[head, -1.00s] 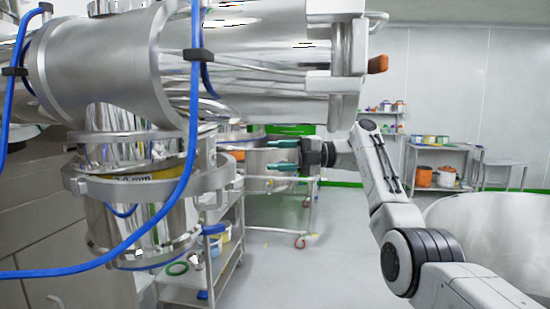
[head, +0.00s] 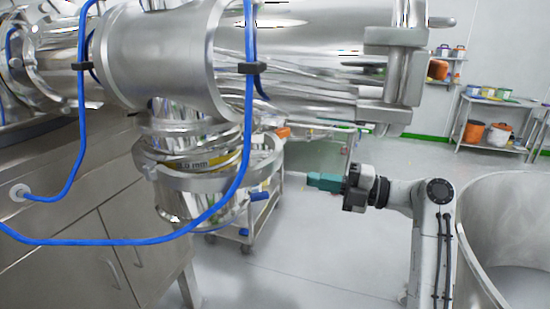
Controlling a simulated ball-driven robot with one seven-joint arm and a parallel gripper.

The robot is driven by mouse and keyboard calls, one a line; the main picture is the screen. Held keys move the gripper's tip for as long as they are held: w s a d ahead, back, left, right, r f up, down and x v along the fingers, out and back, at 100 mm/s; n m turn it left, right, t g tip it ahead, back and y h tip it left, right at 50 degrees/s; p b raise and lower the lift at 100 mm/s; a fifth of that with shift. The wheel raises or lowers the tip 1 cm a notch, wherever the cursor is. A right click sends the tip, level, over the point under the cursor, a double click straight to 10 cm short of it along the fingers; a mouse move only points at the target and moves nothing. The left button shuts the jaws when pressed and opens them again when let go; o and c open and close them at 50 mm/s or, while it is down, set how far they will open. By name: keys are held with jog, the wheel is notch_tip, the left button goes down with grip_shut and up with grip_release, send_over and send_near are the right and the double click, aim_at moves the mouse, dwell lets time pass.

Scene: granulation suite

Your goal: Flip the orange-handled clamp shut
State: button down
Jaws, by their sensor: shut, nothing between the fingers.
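A silver ring clamp (head: 185,184) sits around the vertical pipe below the big horizontal cylinder. A small orange handle (head: 283,132) shows at the ring's right end. A blue handle (head: 259,196) sticks out lower on the same side. My gripper (head: 312,180) has teal fingers pointing left and is shut and empty. In the picture it is to the right of the ring and below the orange handle, with a visible gap. How far it is in depth, and whether the clamp is latched, I cannot tell.
The polished cylinder (head: 300,45) hangs above my gripper. A blue hose (head: 245,150) loops in front of the pipe. A large round metal vessel (head: 515,200) stands at the right, near my arm. A wheeled cart (head: 242,234) is behind the pipe. The middle floor is clear.

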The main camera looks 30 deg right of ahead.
aim_at(281, 160)
jog(key=s+a+r+m+t+h+p, duration=0.1)
jog(key=s+a+r+p, duration=0.25)
jog(key=s, duration=0.45)
jog(key=s+a+r+h+p, duration=0.1)
jog(key=s+a+r+p, duration=0.15)
jog(key=s+a, duration=0.35)
jog(key=shift+w+a+f+b, duration=0.1)
jog(key=shift+w+a+b, duration=0.65)
jog(key=shift+w, duration=1.05)
jog(key=shift+w+a+f+b, duration=0.1)
jog(key=shift+w+a+b, duration=0.6)
jog(key=shift+w, duration=1.05)
jog(key=shift+w+a+f+b, duration=0.1)
jog(key=shift+w+a+b, duration=0.35)
jog(key=shift+w+b, duration=1)
jog(key=shift+w+d, duration=0.1)
jog(key=shift+w, duration=0.3)
